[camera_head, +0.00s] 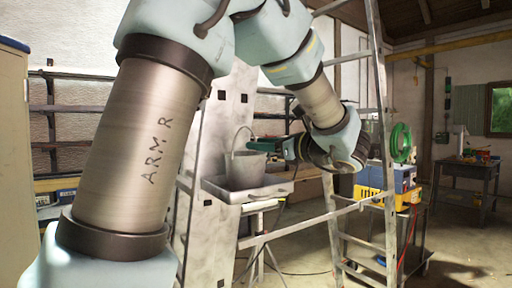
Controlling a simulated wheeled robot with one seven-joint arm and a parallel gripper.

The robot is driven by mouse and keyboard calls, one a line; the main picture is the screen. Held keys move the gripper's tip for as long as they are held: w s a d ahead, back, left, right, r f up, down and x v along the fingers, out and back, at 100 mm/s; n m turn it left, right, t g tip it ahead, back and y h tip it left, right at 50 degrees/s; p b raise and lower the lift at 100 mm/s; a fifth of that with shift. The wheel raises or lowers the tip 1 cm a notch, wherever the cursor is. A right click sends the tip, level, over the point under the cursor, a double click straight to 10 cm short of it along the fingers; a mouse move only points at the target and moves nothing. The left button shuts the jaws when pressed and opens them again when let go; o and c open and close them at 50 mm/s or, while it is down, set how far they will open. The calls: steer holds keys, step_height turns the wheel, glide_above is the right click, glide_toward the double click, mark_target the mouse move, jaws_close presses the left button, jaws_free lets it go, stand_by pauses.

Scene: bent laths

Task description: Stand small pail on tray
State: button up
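The small grey pail (243,170) has a raised wire handle and looks upright. It is at or just above the pale tray (272,191); I cannot tell whether its base touches. The tray sits level beside a white upright panel.
A metal ladder (379,120) stands right of the tray, close to my arm. Behind it are a cart with a yellow and blue box (375,198) and a green hose coil (400,143). Shelves (75,108) line the left wall. Open floor lies at the right.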

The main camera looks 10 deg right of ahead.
steer(key=b+v, duration=0.2)
steer(key=v, duration=0.8)
steer(key=shift+b, duration=0.3)
steer(key=shift+s, duration=0.1)
